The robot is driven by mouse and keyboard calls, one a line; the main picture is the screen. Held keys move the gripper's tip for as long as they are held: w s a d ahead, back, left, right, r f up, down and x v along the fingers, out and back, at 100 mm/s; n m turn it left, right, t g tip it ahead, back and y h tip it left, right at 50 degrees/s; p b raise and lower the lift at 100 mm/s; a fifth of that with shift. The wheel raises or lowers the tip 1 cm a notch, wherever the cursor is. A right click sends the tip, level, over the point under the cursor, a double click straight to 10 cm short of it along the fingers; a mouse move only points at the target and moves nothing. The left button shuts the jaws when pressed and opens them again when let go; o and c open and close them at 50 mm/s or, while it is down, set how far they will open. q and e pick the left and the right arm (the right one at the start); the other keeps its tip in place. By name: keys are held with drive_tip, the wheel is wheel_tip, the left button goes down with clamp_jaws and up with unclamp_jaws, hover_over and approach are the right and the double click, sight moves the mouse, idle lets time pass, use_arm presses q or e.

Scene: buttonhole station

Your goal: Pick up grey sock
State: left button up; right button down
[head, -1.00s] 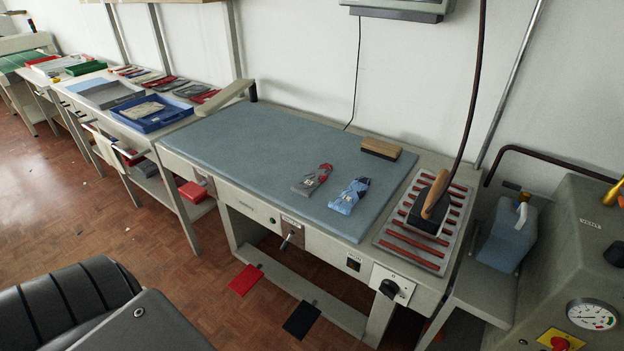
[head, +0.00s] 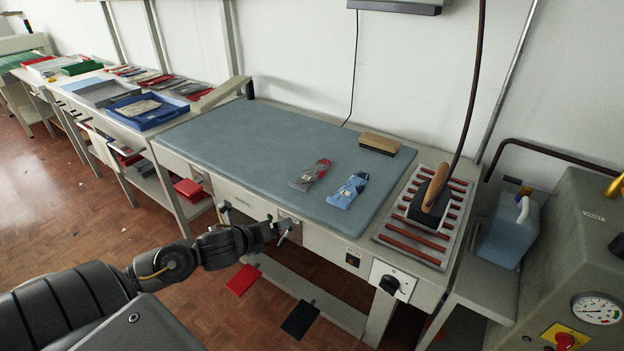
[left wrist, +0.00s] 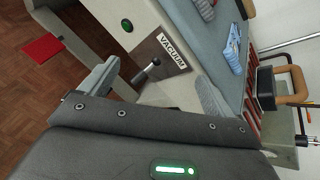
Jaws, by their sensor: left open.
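The grey sock (head: 310,175), with red parts and a small pale label, lies flat on the blue-grey padded table top (head: 235,140). A part of the grey sock shows at the top edge of the left wrist view (left wrist: 205,9). My left gripper (head: 257,214) is open and empty in front of the table's front edge, to the left of and nearer than the sock. Its two spread fingers also show in the left wrist view (left wrist: 155,92), on either side of the vacuum lever's panel. My right gripper is not in view.
A light blue sock (head: 347,190) lies just right of the grey one. A wooden brush (head: 380,144) lies behind them. An iron (head: 430,197) stands on a slatted rest (head: 412,243) at the right. The vacuum lever (left wrist: 147,72) sticks out from the table front. The table's left half is clear.

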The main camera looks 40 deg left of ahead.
use_arm(q)
drive_tip(key=w+a+r+m+t, duration=0.2)
drive_tip(key=w+a+r+m, duration=0.15)
drive_tip(key=r+m, duration=0.3)
drive_tip(key=m, duration=0.1)
approach(297, 186)
drive_tip(key=shift+w+a+f+h+p, duration=0.15)
drive_tip(key=shift+w+a+f, duration=0.1)
drive_tip(key=shift+w, duration=0.25)
drive_tip(key=shift+w+a+f+h+p, duration=0.15)
drive_tip(key=shift+w+a+f, duration=0.15)
drive_tip(key=shift+w, duration=0.2)
drive_tip(key=shift+w+a+f+h+p, duration=0.15)
drive_tip(key=shift+w+a+f, duration=0.1)
drive_tip(key=shift+w, duration=0.25)
drive_tip(key=x, duration=0.1)
drive_tip(key=p+x, duration=0.1)
drive_tip(key=x, duration=0.2)
drive_tip(key=shift+w+d+p, duration=0.3)
drive_tip(key=shift+w+p, duration=0.05)
drive_tip(key=shift+w, duration=0.1)
drive_tip(key=shift+w+f, duration=0.15)
drive_tip(key=shift+w, duration=0.05)
drive_tip(key=shift+c, duration=0.4)
drive_tip(key=c, duration=1)
